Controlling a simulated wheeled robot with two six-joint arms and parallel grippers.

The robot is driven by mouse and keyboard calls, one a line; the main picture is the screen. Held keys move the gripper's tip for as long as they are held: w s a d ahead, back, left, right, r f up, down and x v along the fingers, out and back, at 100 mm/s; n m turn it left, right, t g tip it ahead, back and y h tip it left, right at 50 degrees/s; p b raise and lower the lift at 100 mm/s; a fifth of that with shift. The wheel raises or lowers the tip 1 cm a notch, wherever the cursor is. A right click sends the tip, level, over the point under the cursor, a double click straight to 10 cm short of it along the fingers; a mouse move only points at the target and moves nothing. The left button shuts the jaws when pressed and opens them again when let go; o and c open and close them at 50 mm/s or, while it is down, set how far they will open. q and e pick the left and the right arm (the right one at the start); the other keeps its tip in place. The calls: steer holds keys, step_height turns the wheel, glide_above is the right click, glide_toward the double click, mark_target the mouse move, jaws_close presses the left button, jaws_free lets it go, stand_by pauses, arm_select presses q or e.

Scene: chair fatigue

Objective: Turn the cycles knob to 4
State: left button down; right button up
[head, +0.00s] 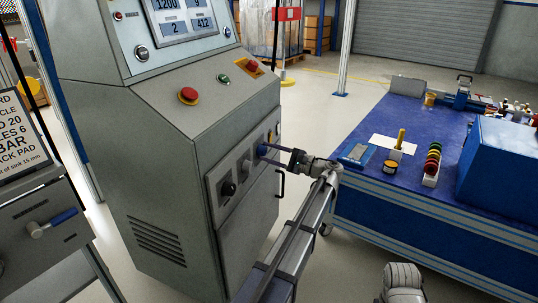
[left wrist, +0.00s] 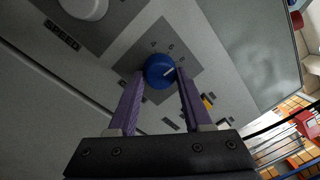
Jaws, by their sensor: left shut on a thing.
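In the head view the blue knob (head: 262,150) shows at the end of my left gripper (head: 266,154). The purple fingers of my left gripper (left wrist: 160,78) are shut on the knob, one on each side. My right gripper does not show.
A grey knob labelled SPEED (left wrist: 88,6) sits beside the blue knob's plate. The machine cabinet (head: 165,165) has a red stop button (head: 188,95) and a black door handle (head: 281,183). A blue workbench (head: 440,205) stands to the right. Open floor (head: 345,115) lies behind.

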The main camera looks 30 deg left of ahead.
arm_select(q)
steer(key=n, duration=0.7)
steer(key=shift+w+g, duration=0.1)
steer(key=shift+g, duration=0.3)
steer(key=n, duration=0.6)
steer(key=shift+r+n+g, duration=0.15)
steer(key=shift+n+g, duration=0.15)
steer(key=shift+g, duration=0.1)
steer(key=shift+c, duration=1.7)
jaws_free()
steer(key=w+d, duration=0.1)
steer(key=d, duration=0.6)
steer(key=shift+w+d+f, duration=0.2)
steer(key=shift+d+f, duration=0.1)
steer(key=shift+d, duration=0.05)
